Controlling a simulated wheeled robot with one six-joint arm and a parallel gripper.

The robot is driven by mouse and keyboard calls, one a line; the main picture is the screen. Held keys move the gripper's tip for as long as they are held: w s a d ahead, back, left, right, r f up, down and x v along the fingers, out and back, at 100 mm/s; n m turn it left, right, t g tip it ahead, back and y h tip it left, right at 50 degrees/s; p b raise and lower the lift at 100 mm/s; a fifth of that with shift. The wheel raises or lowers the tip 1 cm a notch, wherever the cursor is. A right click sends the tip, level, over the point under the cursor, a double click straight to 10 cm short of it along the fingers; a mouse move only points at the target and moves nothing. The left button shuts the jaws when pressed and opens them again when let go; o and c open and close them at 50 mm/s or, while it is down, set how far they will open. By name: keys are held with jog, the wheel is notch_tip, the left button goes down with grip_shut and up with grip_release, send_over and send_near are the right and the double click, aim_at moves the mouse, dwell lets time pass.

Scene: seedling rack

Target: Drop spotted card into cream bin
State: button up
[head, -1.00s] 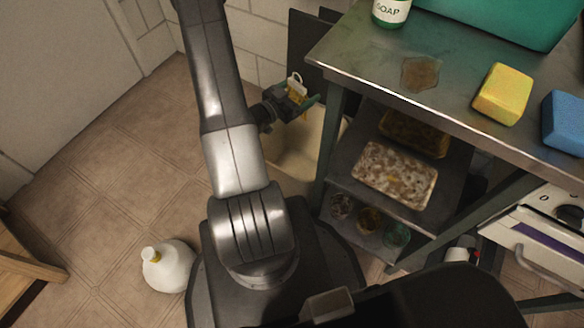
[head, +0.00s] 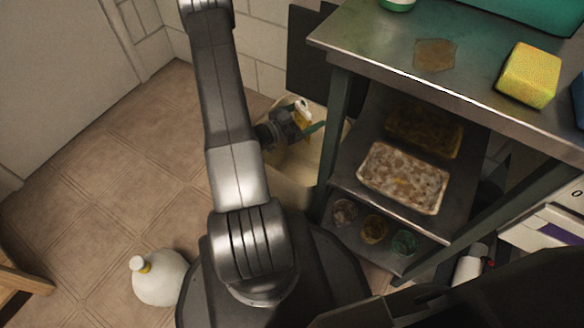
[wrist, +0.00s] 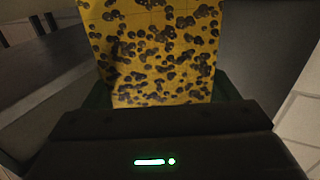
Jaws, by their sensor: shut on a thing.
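The spotted card is yellow with many dark spots. In the wrist view the card (wrist: 155,50) stands up from my gripper (wrist: 160,98), whose jaws are shut on its lower edge. In the head view the card (head: 303,108) is a small yellow and white patch at my gripper (head: 307,125). The cream bin (head: 297,158) stands on the floor left of the metal table. My gripper is over the bin in the picture, and my arm hides part of it. I cannot tell the height of the card above its rim.
A metal table (head: 400,50) with a yellow sponge (head: 530,74) stands right of my gripper. Its green leg (head: 337,125) is close to the bin. Lower shelves hold trays (head: 402,178) and several jars. A white jug (head: 160,277) is on the floor, lower left.

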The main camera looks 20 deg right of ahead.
jog(key=shift+f, duration=0.2)
jog(key=o, duration=0.9)
jog(key=shift+r, duration=0.1)
notch_tip(320, 180, up, 10)
jog(key=p, duration=0.3)
jog(key=shift+p, duration=0.3)
jog(key=shift+f, duration=0.2)
